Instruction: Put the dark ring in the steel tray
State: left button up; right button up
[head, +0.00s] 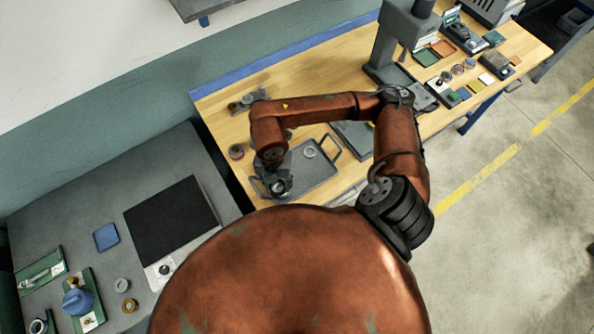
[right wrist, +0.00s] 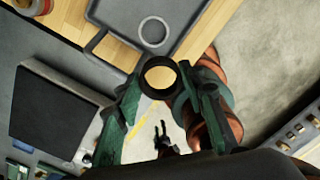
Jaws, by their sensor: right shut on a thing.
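My right gripper (head: 277,186) is shut on the dark ring. In the right wrist view the dark ring (right wrist: 160,94) sits between the green fingertips of the gripper (right wrist: 160,77), its hole facing the camera. The steel tray (head: 316,178) lies on the wooden bench, with a handle at each end. In the head view the gripper is over the tray's left end. In the right wrist view the tray (right wrist: 110,13) is at the top, beyond the held ring. A light ring (head: 310,152) lies in the tray; it also shows in the right wrist view (right wrist: 153,30). My left gripper cannot be made out.
A small reddish roll (head: 236,152) is on the bench left of the tray. A grey press (head: 402,38) and several small parts stand farther right. A grey table at left bears a black mat (head: 170,222), a blue square (head: 106,237) and loose rings.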

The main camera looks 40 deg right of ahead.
jog(key=s+m, duration=0.1)
jog(key=m, duration=0.2)
jog(key=m+p, duration=0.1)
jog(key=p, duration=0.3)
send_over(297, 172)
jog(key=f, duration=0.5)
jog(key=a+f, duration=0.1)
jog(key=f, duration=0.2)
jog(key=shift+s+f, duration=0.25)
jog(key=shift+f, duration=0.05)
jog(key=shift+w+d+f, duration=0.2)
jog(key=shift+d+f, duration=0.25)
jog(key=shift+f, duration=0.1)
notch_tip(297, 172, down, 3)
jog(key=shift+r+p, duration=0.1)
jog(key=shift+p, duration=0.65)
jog(key=shift+f, duration=0.3)
